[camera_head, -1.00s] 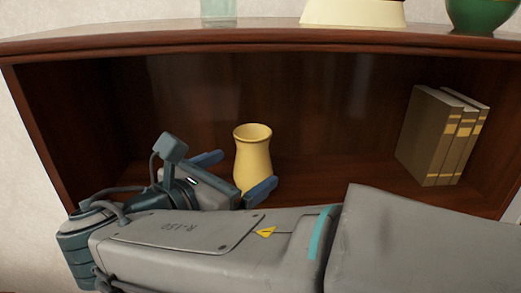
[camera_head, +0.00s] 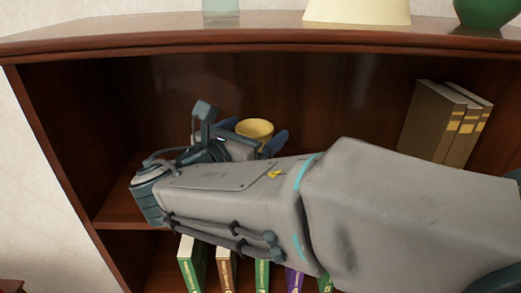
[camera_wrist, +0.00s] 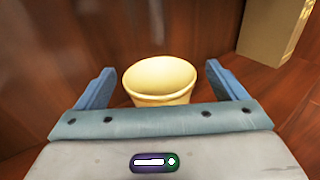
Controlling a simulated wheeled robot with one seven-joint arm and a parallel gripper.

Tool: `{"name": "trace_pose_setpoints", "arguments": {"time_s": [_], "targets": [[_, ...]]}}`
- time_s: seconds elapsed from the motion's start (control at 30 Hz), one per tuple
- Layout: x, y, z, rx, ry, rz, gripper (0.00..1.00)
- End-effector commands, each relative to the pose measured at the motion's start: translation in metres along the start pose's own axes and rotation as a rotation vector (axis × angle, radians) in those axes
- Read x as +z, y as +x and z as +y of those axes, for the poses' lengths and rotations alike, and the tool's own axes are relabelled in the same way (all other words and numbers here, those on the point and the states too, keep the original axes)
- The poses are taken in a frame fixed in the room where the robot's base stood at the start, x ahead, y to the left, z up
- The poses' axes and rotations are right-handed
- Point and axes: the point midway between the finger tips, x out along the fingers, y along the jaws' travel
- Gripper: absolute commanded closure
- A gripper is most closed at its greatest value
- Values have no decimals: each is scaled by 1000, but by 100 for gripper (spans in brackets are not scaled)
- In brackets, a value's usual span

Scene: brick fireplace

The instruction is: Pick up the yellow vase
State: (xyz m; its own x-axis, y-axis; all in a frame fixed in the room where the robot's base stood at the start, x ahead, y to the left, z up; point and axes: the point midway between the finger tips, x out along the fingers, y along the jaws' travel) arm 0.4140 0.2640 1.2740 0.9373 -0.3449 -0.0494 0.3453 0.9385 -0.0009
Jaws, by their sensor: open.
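The yellow vase (camera_head: 255,129) stands on the upper shelf of the wooden bookcase. In the head view only its rim and upper part show, with my arm and gripper hiding the rest. My gripper (camera_head: 256,137) is at the vase, with a blue finger visible just right of it. In the wrist view the vase (camera_wrist: 160,80) stands between the two open blue fingers of my gripper (camera_wrist: 160,88), with a gap on each side. Its lower body is hidden behind the gripper's front edge.
Brown books (camera_head: 434,122) stand on the same shelf at the right. The bookcase top (camera_head: 200,42) is above, holding a cream object (camera_head: 357,11), a green vessel (camera_head: 484,12) and a glass one (camera_head: 219,8). Several books (camera_head: 262,274) stand on the shelf below.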

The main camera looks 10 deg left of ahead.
Motion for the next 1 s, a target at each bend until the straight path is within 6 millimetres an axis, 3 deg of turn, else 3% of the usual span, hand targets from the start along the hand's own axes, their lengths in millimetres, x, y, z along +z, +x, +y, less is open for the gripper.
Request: {"name": "trace_pose_setpoints", "arguments": {"time_s": [0.2, 0.43, 0.47, 0.7, 0.73, 1.0], "targets": [[1, 25, 1, -1, 0, 0, 9], [0, 27, 1, 0, 1, 0, 9], [0, 27, 1, 0, 1, 0, 12], [0, 27, 0, 0, 1, 0, 78], [1, 26, 0, 0, 2, -1, 83], [2, 26, 0, 0, 3, -1, 83]]}}
